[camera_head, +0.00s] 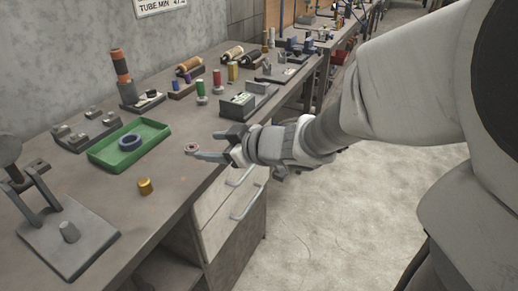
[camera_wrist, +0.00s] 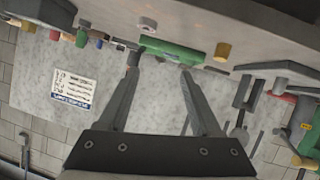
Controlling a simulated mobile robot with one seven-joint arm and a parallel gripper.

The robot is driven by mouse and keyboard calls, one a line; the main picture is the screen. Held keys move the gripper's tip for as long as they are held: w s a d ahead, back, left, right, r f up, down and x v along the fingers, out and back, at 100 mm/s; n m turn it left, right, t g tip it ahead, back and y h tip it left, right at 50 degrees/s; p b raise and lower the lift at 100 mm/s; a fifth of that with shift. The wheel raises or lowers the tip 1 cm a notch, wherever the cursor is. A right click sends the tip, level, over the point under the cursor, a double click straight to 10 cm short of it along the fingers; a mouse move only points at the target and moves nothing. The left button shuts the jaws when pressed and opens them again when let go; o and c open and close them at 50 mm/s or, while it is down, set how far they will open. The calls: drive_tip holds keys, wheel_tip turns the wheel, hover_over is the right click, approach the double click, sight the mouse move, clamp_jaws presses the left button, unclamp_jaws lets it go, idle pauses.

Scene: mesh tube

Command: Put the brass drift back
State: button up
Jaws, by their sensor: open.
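A short brass-coloured cylinder (camera_head: 145,186), which looks like the brass drift, stands upright on the bench in front of the green tray (camera_head: 101,156). In the wrist view, the brass cylinder (camera_wrist: 222,51) shows near the top, right of the tray. My gripper (camera_head: 205,143) is open over the bench's front edge, to the right of the tray and apart from the cylinder. In the wrist view, its two fingers (camera_wrist: 160,73) are spread with nothing between them.
A blue ring (camera_head: 130,142) lies in the tray. A grey lever press (camera_head: 70,232) stands at the near left. A grey block fixture (camera_head: 85,131), coloured spools (camera_head: 200,92) and a grey box (camera_head: 237,106) stand farther back. The bench around the cylinder is clear.

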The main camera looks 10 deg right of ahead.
drive_tip(key=s+d+r+m+t+h, duration=0.1)
drive_tip(key=s+d+r+m+h, duration=0.15)
drive_tip(key=d+m+h, duration=0.35)
drive_tip(key=s+d+r+m+h, duration=0.1)
drive_tip(key=d+r+m+h, duration=0.2)
drive_tip(key=d, duration=0.5)
drive_tip(key=s+a+f+g, duration=0.1)
drive_tip(key=s+g, duration=0.1)
drive_tip(key=s, duration=0.6)
drive_tip(key=s+a+f+m+g, duration=0.1)
drive_tip(key=s+f+g, duration=0.1)
drive_tip(key=s, duration=0.6)
drive_tip(key=shift+s+a+f+m+g+y, duration=0.15)
drive_tip(key=shift+a+f+m+g+y, duration=0.15)
drive_tip(key=shift+g, duration=0.5)
drive_tip(key=shift+r, duration=0.1)
wheel_tip(320, 180, up, 16)
drive_tip(key=p, duration=1.6)
